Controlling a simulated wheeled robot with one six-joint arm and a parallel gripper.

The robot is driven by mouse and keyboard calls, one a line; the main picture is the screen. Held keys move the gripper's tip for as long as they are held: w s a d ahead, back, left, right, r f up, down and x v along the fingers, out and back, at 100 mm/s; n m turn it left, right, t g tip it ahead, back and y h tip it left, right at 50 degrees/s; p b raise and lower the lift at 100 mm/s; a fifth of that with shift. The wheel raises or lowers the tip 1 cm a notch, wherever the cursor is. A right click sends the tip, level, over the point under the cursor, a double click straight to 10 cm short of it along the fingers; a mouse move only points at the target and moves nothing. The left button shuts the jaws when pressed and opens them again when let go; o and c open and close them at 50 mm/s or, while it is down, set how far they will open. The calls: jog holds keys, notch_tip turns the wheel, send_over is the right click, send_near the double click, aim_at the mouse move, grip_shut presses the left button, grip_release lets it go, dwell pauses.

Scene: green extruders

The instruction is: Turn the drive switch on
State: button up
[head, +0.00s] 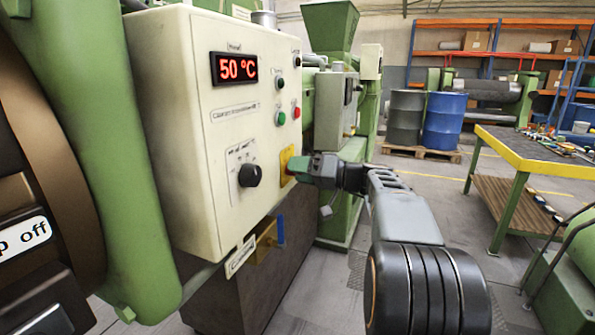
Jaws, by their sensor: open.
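A cream control box (200,110) fills the left middle of the head view. Its front face has a black rotary knob (249,175) on a white marked plate; the marks are too small to read. I cannot tell from the labels which control is the drive switch. My gripper (298,168) is open, with its tips right in front of the yellow plate, to the right of the black knob. Whether the tips touch anything is hidden.
A red display (234,68) on the box reads 50 °C. Green (280,118) and red (297,112) buttons sit above the yellow plate. A blue-handled valve (281,231) is below the box. A yellow-edged workbench (541,157) and blue drum (444,121) stand right, with open floor between.

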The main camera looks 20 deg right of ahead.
jog(key=shift+w+a, duration=0.25)
jog(key=c, duration=0.9)
